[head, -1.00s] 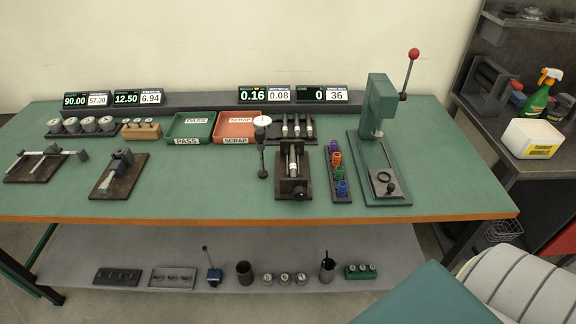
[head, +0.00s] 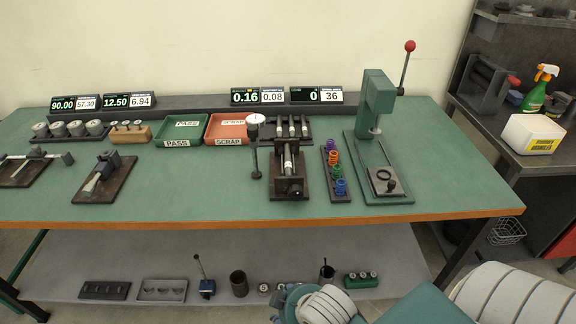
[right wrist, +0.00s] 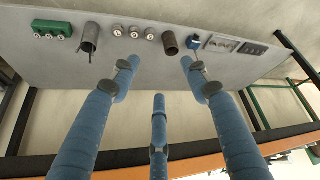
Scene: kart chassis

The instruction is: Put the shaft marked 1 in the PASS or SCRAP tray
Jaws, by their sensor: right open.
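A steel shaft (head: 288,160) sits in the dark bench fixture (head: 290,187), with a dial gauge (head: 256,120) on a stand beside it. Several more shafts (head: 291,127) stand in a dark rack behind. I cannot read a number 1 on any shaft. My left gripper is out of view.
A display (head: 245,97) reads 0.16 beside a 0.08 label. A green press (head: 377,120) and a strip of coloured rings (head: 335,172) stand right of the fixture. Cups and small parts line the lower shelf (head: 220,250). The bench front (head: 200,205) is clear.

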